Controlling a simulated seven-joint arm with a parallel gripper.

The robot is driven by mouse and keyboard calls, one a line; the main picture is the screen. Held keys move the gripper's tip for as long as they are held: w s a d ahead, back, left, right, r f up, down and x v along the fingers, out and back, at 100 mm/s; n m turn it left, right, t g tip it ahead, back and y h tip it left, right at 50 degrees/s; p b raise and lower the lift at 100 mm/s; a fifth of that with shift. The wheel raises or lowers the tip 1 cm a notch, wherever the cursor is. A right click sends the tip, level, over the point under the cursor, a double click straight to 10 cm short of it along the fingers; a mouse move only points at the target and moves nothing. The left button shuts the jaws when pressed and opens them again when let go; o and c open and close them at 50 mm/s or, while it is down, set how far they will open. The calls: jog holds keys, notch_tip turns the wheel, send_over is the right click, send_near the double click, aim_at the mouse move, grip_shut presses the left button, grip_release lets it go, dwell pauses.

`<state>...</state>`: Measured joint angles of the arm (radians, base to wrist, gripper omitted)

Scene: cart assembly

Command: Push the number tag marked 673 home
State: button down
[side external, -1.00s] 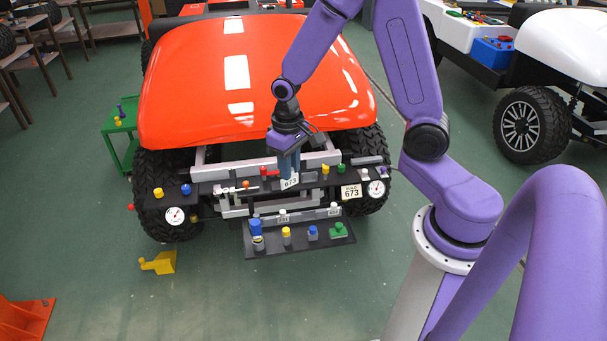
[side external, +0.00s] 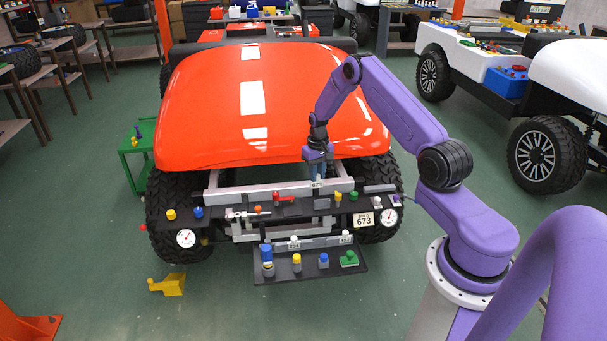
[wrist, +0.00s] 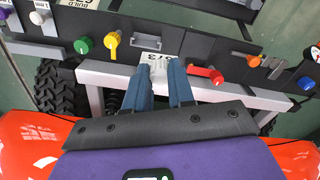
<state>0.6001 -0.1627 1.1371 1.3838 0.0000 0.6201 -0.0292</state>
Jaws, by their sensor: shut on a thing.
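The white number tag marked 673 (side external: 317,184) is held between the fingertips of my gripper (side external: 318,178). In the wrist view the tag (wrist: 152,57) shows its digits between the two blue fingers of my gripper (wrist: 162,72), which are shut on it. A grey slotted holder (wrist: 151,40) on the black front panel (wrist: 205,35) lies just beyond the tag and looks empty. It also shows in the side view (side external: 322,203), below the tag. The tag appears apart from the holder. A white build plate marked 673 (side external: 363,219) is at the panel's right.
A red lever (side external: 281,197) and a yellow knob (side external: 338,197) flank the holder. A green knob (side external: 353,195) and gauges (side external: 186,238) are farther out. A lower black shelf (side external: 310,268) bears coloured parts and two other tags. The orange hood (side external: 250,110) rises behind my gripper.

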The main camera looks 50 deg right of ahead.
jog(key=d, duration=0.1)
jog(key=d+f, duration=0.2)
jog(key=shift+s, duration=0.25)
jog(key=shift+m, duration=0.3)
jog(key=shift+f, duration=2.2)
jog(key=shift+f, duration=0.9)
jog(key=shift+f, duration=0.35)
jog(key=shift+f, duration=0.85)
jog(key=c, duration=0.9)
grip_release()
